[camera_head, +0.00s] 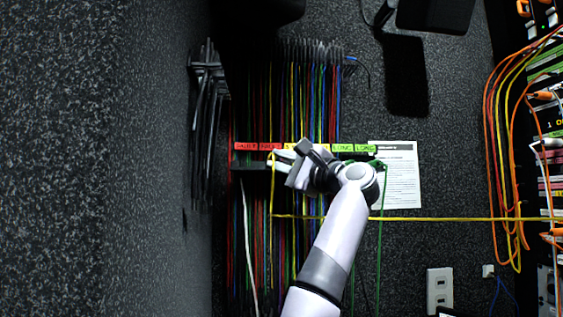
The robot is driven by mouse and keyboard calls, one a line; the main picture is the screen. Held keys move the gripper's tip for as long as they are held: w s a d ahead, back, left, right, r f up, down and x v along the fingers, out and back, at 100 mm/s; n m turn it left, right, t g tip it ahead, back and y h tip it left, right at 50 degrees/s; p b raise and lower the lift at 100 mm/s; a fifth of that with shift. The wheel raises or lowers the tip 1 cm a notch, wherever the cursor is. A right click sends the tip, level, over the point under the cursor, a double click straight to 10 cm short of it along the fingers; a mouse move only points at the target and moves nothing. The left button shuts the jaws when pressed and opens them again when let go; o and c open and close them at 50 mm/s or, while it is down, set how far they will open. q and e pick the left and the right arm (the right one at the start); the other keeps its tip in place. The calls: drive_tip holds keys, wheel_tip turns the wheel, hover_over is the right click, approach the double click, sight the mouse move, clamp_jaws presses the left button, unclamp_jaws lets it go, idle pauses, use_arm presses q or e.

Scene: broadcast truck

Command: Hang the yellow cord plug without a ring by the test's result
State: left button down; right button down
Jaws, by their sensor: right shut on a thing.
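A yellow cord (430,219) runs level from the right edge, then turns up at left to my right gripper (279,160). My right gripper is shut at the top end of this cord, in front of the label strip; the plug itself is mostly hidden by the fingers. Whether it bears a ring cannot be told. The strip has red labels (245,146) at left, yellow ones in the middle, partly covered by my gripper, and green labels (365,148) at right. A green cord (379,240) hangs from near the strip's right end. My left gripper is not in view.
Many coloured cords (310,95) hang behind the strip. A white printed sheet (402,180) is at its right. Dark cables (207,130) hang at left beside the grey wall (110,160). Orange cords and a rack stand at far right. A white socket plate (439,290) is below.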

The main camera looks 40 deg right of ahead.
drive_tip(key=shift+w, duration=0.1)
unclamp_jaws()
idle(0.5)
drive_tip(key=shift+s+a, duration=0.15)
drive_tip(key=shift+s, duration=0.05)
idle(0.4)
drive_tip(key=s+a+b, duration=0.4)
drive_tip(key=s, duration=0.1)
drive_tip(key=shift+s+a, duration=0.4)
idle(0.8)
idle(0.4)
